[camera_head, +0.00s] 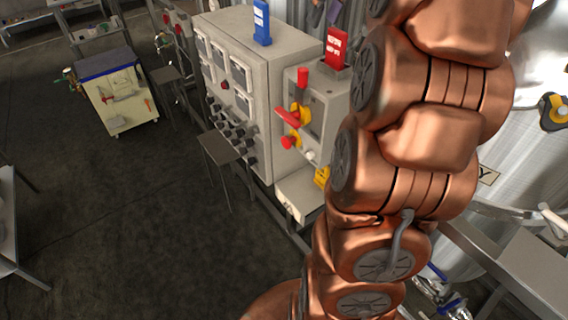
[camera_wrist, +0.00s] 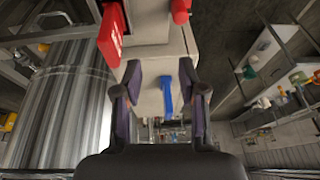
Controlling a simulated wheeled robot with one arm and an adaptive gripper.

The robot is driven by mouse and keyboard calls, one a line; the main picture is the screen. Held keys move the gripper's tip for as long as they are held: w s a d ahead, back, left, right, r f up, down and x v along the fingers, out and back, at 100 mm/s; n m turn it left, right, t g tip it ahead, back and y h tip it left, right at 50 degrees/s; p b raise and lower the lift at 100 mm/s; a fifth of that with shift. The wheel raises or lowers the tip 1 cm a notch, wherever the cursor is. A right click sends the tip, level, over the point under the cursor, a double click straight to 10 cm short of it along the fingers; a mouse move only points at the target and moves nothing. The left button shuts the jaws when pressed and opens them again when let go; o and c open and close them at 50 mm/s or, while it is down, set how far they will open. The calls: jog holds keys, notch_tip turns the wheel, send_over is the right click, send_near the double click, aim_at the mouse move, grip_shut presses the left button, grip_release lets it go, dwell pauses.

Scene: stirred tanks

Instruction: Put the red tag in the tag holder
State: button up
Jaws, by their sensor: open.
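The red tag (camera_head: 335,48) stands upright on top of the smaller grey control box, with white lettering on its face. In the wrist view the red tag (camera_wrist: 110,36) is at the upper left, outside my fingers and touching neither. My gripper (camera_wrist: 160,76) is open and empty, its two dark fingers spread apart. A blue tag (camera_head: 262,22) stands on the larger cabinet; in the wrist view it (camera_wrist: 168,95) appears between the fingers, farther off. I cannot clearly make out a separate tag holder. My gripper is outside the head view.
The large grey cabinet (camera_head: 248,62) has gauges and knobs. The smaller box (camera_head: 322,105) carries a red lamp (camera_head: 303,77) and yellow-red switches (camera_head: 290,118). A shiny tank (camera_head: 530,110) stands at right, partly behind my arm.

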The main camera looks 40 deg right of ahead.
jog(key=s+a+f+g, duration=0.2)
jog(key=a+f, duration=0.4)
jog(key=a, duration=0.3)
jog(key=s+a+f+g, duration=0.1)
jog(key=s+a+f, duration=0.2)
jog(key=a+f, duration=0.5)
jog(key=s+a+f+g, duration=0.1)
jog(key=s+a+f, duration=0.3)
jog(key=s+f, duration=0.3)
jog(key=s+a+f+g, duration=0.1)
jog(key=s+a+f, duration=0.4)
jog(key=s, duration=0.4)
jog(key=shift+a+f+g+h, duration=0.15)
jog(key=shift+f+g+h, duration=0.15)
jog(key=shift+f, duration=0.55)
